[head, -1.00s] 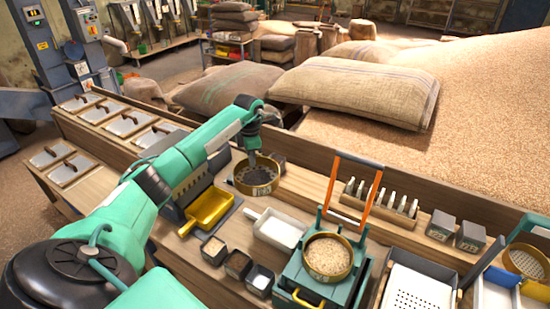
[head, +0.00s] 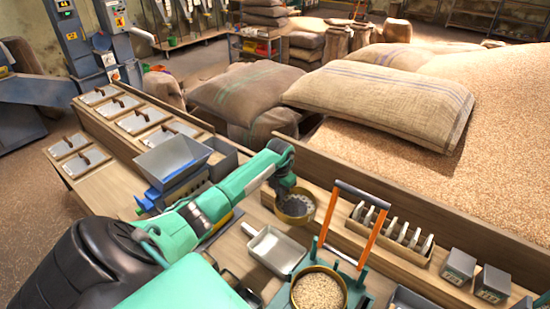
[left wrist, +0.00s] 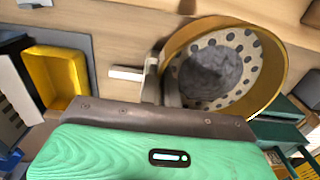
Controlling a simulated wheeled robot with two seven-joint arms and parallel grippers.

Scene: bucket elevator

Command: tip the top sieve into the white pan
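My left gripper (head: 283,188) is shut on the rim of a round brass sieve (head: 307,217) and holds it up off the bench. In the left wrist view, the fingers (left wrist: 163,82) grip the left side of the sieve (left wrist: 277,75). Its pale floor has round holes, and a grey clump (left wrist: 208,73) lies on it. The white pan (head: 275,250) lies on the bench, in front of the sieve in the head view. I cannot tell the height between them. A second brass sieve with grain (head: 318,291) sits on the green stand. My right gripper is not in view.
Orange uprights (head: 371,238) rise from the green stand (head: 361,287), right of the pan. A yellow pan (left wrist: 56,76) lies left in the wrist view. A grey hopper (head: 172,158) stands left of my arm. A wooden rack (head: 395,232) stands behind the stand.

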